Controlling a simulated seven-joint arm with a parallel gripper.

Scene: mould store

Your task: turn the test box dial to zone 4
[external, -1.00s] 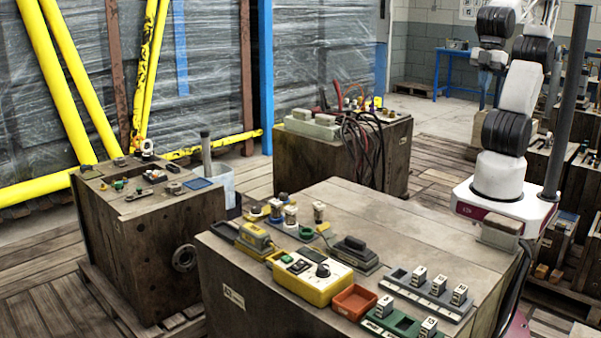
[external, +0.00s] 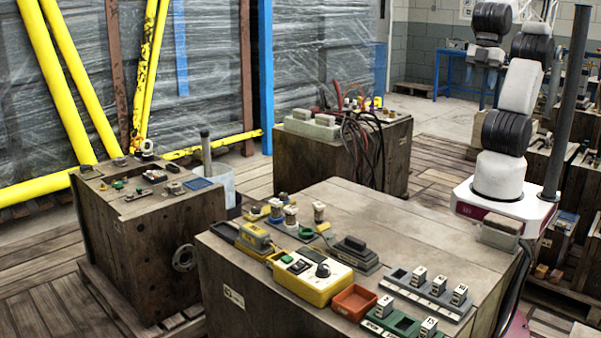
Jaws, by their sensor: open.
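The yellow test box (external: 308,288) sits near the front edge of the wooden bench block, with a pale top panel. Its round black dial (external: 323,270) is on the right of that panel, beside a dark switch or window (external: 299,266). The dial's pointer and zone marks are too small to read. My gripper (external: 487,88) hangs high at the upper right, far behind and above the test box. It is open, touches nothing on the bench, and its fingers are small in this view.
An orange-red tray (external: 355,302) stands just right of the test box. A grey rack (external: 430,292) with numbered blocks and a green rack (external: 400,325) lie farther right. A yellow-topped device (external: 254,238) and a dark-handled block (external: 353,252) sit close behind.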

